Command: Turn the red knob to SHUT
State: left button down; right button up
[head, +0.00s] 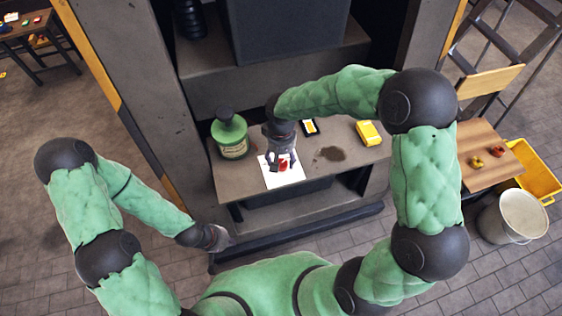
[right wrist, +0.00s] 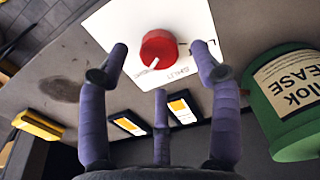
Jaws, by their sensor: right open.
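The red knob (right wrist: 158,48) sits on a white plate (right wrist: 110,28) in the right wrist view. A white pointer mark on the knob faces down and slightly left. Upside-down lettering that seems to read SHUT is just below and right of the knob. In the head view, the knob (head: 284,164) and plate (head: 283,181) are on the bench, partly covered by my right gripper (head: 282,162). My right gripper (right wrist: 160,62) is open, its fingers spread around the knob with visible gaps. My left gripper (head: 219,238) hangs low left of the bench front; its fingers are too small to read.
A green grease tin (head: 231,138) stands left of the plate, and also shows in the right wrist view (right wrist: 290,98). A yellow box (head: 368,133), a dark card with a yellow label (head: 310,127) and a dark stain (head: 331,154) are on the bench (head: 235,180).

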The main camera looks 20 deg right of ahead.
aim_at(281, 165)
jog(key=shift+f+b, duration=0.3)
jog(key=shift+f, duration=0.9)
jog(key=c, duration=1.1)
jog(key=shift+c, duration=0.2)
